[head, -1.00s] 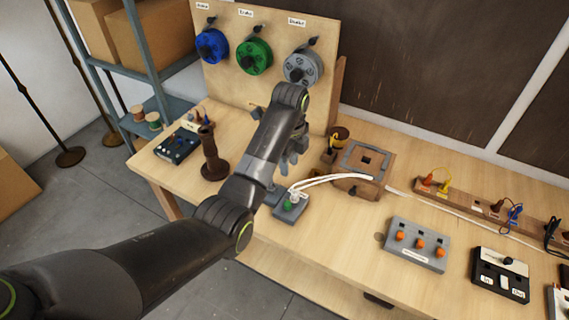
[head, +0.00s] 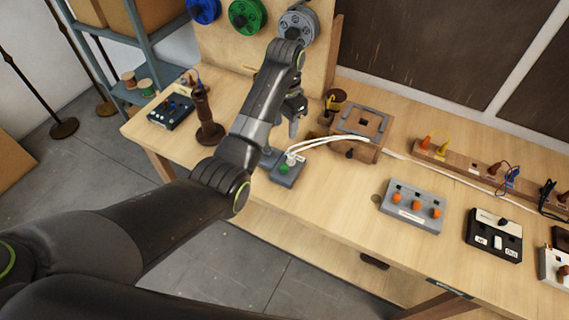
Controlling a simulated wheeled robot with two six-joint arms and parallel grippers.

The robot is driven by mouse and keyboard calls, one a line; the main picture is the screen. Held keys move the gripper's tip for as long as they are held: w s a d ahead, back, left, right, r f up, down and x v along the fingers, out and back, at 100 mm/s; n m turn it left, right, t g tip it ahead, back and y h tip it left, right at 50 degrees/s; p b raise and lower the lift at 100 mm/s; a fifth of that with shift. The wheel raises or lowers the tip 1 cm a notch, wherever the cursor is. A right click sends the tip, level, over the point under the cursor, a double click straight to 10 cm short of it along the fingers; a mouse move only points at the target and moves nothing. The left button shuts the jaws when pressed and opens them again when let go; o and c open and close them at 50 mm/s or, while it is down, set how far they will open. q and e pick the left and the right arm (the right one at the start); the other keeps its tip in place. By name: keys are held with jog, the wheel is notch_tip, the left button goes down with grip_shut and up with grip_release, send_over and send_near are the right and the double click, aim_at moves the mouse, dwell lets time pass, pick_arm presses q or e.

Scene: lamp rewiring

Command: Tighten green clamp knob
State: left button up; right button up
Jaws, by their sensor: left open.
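The green clamp knob (head: 284,169) sits on a small grey clamp block (head: 288,179) near the front edge of the bench. White cables (head: 325,142) run from this block to a wooden box (head: 358,133) with a grey frame on top. My left gripper (head: 294,128) is open, above and behind the clamp block and apart from the green knob. My left forearm partly hides the gripper and the bench just left of the block. My right gripper is not in view.
A dark brown spindle-shaped post (head: 206,117) stands left of my arm, beside a dark switch box (head: 171,113). A grey panel with orange knobs (head: 412,206) lies to the right. Spools (head: 246,15) hang on the back board. The bench front between clamp and panel is clear.

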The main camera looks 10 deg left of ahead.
pick_arm(q)
jog(key=n, duration=0.6)
jog(key=n+b, duration=0.6)
send_over(284, 166)
notch_tip(284, 166, down, 7)
notch_tip(284, 166, down, 10)
jog(key=shift+f+p, duration=0.25)
jog(key=shift+p, duration=0.9)
